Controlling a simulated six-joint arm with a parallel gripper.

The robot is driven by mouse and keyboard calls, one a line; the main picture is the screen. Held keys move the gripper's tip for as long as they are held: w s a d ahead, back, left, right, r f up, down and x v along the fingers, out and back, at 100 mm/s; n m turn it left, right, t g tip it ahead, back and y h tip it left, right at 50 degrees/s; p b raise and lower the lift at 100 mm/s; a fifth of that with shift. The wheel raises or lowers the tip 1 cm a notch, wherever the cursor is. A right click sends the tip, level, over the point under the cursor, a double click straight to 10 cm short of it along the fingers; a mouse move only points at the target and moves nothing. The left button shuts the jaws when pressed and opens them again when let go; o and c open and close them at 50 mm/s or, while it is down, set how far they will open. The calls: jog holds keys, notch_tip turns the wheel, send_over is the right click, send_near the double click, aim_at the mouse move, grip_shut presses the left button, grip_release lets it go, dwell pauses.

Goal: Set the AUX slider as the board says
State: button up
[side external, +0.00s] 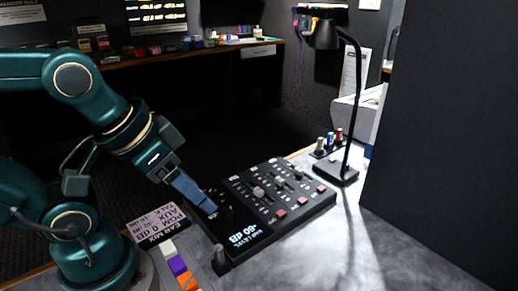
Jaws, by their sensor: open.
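The black slider panel (313,204) lies on the grey desk with several slots. Pale slider caps sit in it, among them a larger cap (258,191) near the middle; I cannot read which one is AUX. A readout (250,233) on the panel appears upside down and seems to show -60 dB, EAR LEVEL. A pale board (157,223) lies left of the panel, also upside down; it reads EAR MIX, PGM 0 dB, with AUX and TALK lines too small to read surely. My gripper (211,210) is open, low over the panel's left end, hiding part of it.
A black desk lamp (350,130) stands behind the panel's right end, beside small batteries or bottles (330,141). Coloured blocks (178,265) lie in front of the board. A grey knob (219,254) stands at the panel's near-left corner. Bare desk lies right of the panel.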

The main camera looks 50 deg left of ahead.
jog(key=w+r+m+t, duration=0.15)
jog(key=w+r, duration=0.25)
jog(key=w, duration=0.4)
jog(key=n+g, duration=0.2)
jog(key=g, duration=0.1)
send_over(279, 179)
jog(key=s, duration=0.3)
jog(key=shift+m+t, duration=0.25)
jog(key=f, duration=1.1)
jog(key=shift+w+d+f, duration=0.1)
jog(key=shift+w+f, duration=0.05)
jog(key=shift+w, duration=0.1)
jog(key=shift+x, duration=2.45)
grip_shut()
jog(key=shift+s, duration=0.1)
